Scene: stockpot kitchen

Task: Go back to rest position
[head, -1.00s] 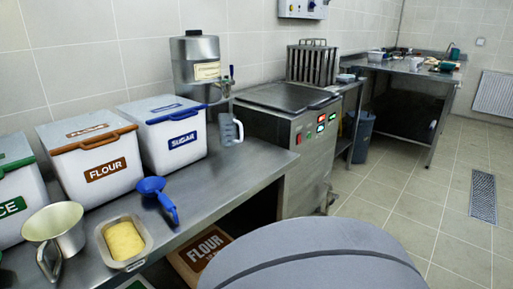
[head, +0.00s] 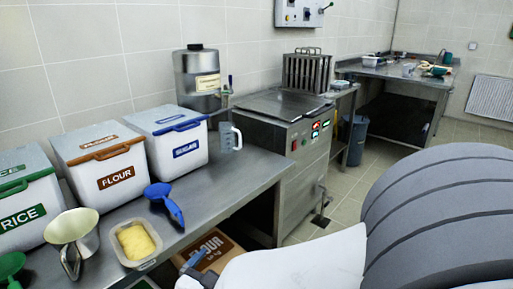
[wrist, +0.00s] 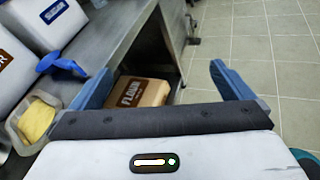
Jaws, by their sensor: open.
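My gripper (wrist: 160,68) is open, with its two blue fingers spread wide and nothing between them in the wrist view. It is beside the front edge of the steel counter (wrist: 110,35), with the floor to its right. In the head view, my white arm link and large grey arm parts fill the lower right, and a small blue part of the gripper shows at the arm's left end; the rest of the gripper is hidden there.
A flour box (wrist: 140,92) lies under the counter. Floor to the right is clear.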

